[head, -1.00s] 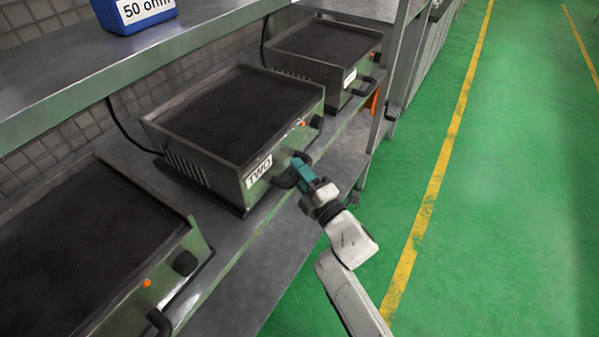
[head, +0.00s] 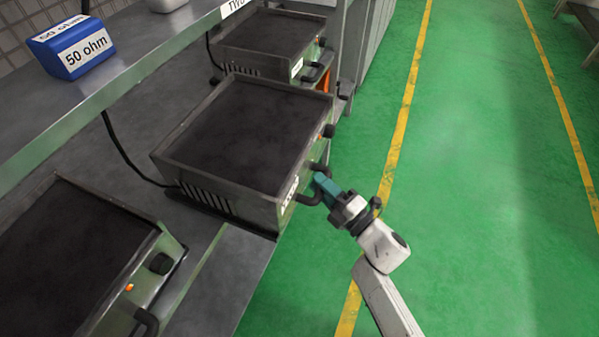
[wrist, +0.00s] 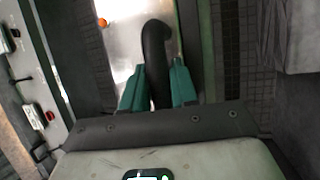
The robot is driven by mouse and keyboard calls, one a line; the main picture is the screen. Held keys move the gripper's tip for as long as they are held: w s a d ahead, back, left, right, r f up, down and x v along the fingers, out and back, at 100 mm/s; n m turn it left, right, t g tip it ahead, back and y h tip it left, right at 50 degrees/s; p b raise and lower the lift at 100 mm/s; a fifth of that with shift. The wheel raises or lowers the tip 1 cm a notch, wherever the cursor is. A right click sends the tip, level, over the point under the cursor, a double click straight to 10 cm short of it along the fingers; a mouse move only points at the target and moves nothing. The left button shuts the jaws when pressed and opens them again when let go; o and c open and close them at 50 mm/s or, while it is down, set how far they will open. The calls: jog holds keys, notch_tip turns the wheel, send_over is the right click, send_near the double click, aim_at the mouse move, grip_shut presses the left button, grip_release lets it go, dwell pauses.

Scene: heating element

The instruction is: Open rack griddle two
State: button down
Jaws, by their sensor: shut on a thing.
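The middle griddle (head: 243,138) is a green box with a dark flat top in the head view. Its white label (head: 289,193) is too slanted to read now; it read TWO earlier. Its front juts out past the shelf edge, over the green floor. My gripper (head: 317,187) is at its front, shut on the black curved handle (head: 309,200). In the wrist view the handle (wrist: 154,48) runs between my teal fingers (wrist: 158,84), and the metal front shows behind it. An orange light (wrist: 102,22) is beside the handle.
Another griddle (head: 75,262) stands at the lower left and one (head: 270,42) farther back. An upper shelf (head: 130,85) holds a blue 50 ohm block (head: 70,47). The green floor (head: 480,200) to the right is open.

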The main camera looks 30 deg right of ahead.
jog(key=shift+s+d, duration=0.55)
jog(key=shift+s, duration=0.25)
jog(key=c, duration=1)
grip_release()
jog(key=shift+o, duration=0.2)
jog(key=b+v, duration=0.1)
jog(key=v, duration=0.9)
jog(key=shift+s+f, duration=0.2)
jog(key=shift+s, duration=0.15)
jog(key=shift+d, duration=0.15)
